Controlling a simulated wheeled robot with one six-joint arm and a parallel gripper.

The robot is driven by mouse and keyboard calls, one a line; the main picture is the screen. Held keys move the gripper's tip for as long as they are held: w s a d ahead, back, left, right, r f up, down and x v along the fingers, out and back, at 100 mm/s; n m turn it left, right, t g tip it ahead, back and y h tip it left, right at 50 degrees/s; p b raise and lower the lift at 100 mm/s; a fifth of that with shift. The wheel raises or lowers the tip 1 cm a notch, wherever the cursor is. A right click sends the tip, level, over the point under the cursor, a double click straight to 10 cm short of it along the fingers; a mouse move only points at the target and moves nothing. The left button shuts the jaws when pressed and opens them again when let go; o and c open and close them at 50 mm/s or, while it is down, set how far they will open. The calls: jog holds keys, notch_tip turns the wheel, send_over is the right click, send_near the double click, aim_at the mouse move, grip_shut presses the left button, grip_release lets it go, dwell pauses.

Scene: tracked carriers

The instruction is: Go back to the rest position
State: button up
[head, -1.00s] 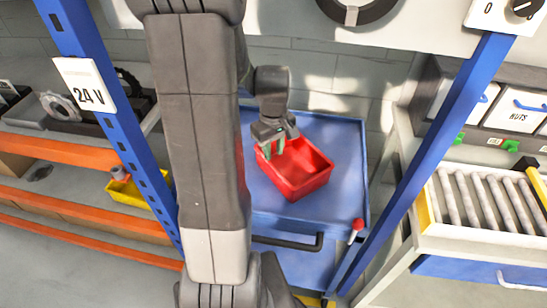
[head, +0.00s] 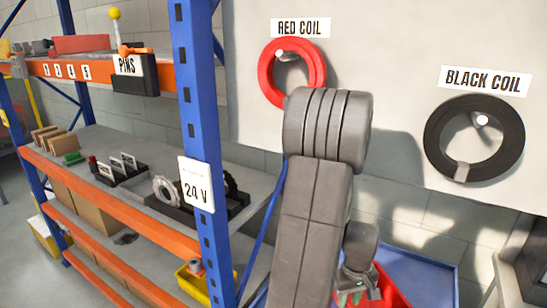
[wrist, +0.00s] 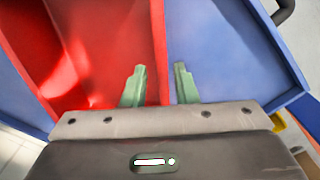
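My gripper (head: 352,296) is low in the head view, at the red bin (head: 385,290) on the blue cart top (head: 428,276). In the wrist view, its two green fingers (wrist: 159,84) are apart, with a gap between them. The red bin's wall (wrist: 158,50) runs through that gap, with the bin's inside to the left and the blue surface (wrist: 215,50) to the right. I see no object held. Whether the fingertips are above the rim or beside the wall, I cannot tell. My arm hides part of the cart.
A blue post with a 24 V sign (head: 196,186) stands left of my arm, part of an orange-edged shelf rack (head: 110,215). A red coil (head: 292,72) and a black coil (head: 474,138) hang on the wall panel. A yellow bin (head: 193,285) is at the lower left.

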notch_tip(320, 180, down, 6)
jog(key=shift+r+b, duration=0.1)
jog(key=shift+b, duration=0.2)
jog(key=shift+r+p, duration=0.3)
jog(key=shift+r, duration=0.5)
jog(key=shift+f, duration=0.15)
